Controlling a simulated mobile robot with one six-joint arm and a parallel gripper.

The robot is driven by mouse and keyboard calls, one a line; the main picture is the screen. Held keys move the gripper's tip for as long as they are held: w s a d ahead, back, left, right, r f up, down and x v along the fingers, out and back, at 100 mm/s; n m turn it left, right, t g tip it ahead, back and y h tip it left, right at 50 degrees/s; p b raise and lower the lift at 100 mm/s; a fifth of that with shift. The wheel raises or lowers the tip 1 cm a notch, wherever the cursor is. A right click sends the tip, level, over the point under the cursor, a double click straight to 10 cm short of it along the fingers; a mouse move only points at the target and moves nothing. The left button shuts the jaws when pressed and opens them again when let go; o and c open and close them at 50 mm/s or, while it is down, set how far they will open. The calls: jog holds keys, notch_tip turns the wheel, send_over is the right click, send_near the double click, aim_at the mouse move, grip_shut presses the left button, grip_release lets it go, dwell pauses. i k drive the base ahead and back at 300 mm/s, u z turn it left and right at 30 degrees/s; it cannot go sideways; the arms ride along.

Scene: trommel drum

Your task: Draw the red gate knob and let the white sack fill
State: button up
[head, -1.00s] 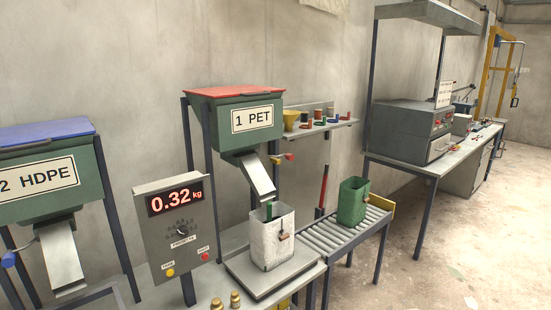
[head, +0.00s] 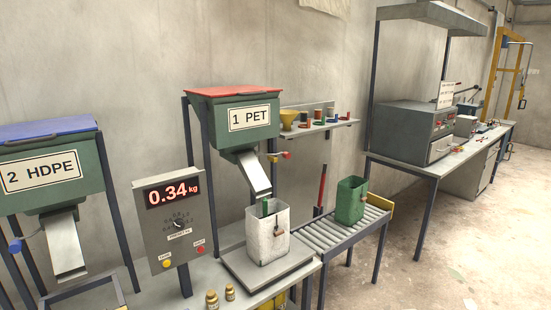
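The white sack (head: 268,240) stands upright and open on the scale plate, under the chute (head: 255,174) of the green hopper marked 1 PET (head: 236,141). Something green shows at the sack's mouth, and a small brown tag hangs on its side. The red gate knob (head: 286,155) sits on a short rod at the right of the PET hopper. The scale display (head: 173,192) reads 0.34 kg. My gripper is not visible in the head view.
A green sack (head: 351,199) stands on the roller conveyor (head: 335,232) to the right. The 2 HDPE hopper (head: 45,171) with a blue knob (head: 15,246) is at the left. Brass weights (head: 212,299) stand on the front bench. Open floor lies at the right.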

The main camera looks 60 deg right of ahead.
aim_at(287, 155)
jog(key=u, duration=0.25)
jog(key=k, duration=0.4)
jog(key=z, duration=1.15)
jog(key=i, duration=0.5)
jog(key=u, duration=0.15)
